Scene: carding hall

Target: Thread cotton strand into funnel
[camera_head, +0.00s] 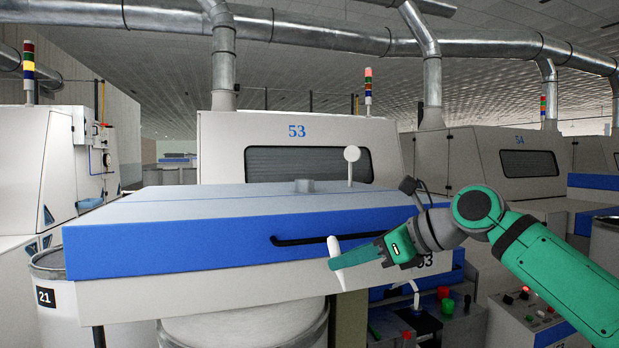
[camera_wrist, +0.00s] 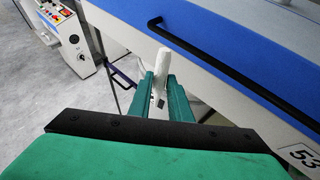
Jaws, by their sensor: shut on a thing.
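A short white cotton strand (camera_head: 335,256) is held crosswise in the tips of my gripper (camera_head: 340,264), in front of the machine's cover. It stands roughly upright, with one end above the fingers and one below. In the wrist view the strand (camera_wrist: 162,60) sits between the two green fingers (camera_wrist: 162,84), its top sticking out past them. I cannot make out a funnel in either view. The lower part of the machine is partly hidden by the cover and my arm.
The cover (camera_head: 180,247) of machine 53 has a blue band and a black handle (camera_head: 315,239) close to my gripper. A white can (camera_head: 245,328) stands beneath it. A control box (camera_head: 525,312) is at the lower right. Another can marked 21 (camera_head: 70,295) stands left.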

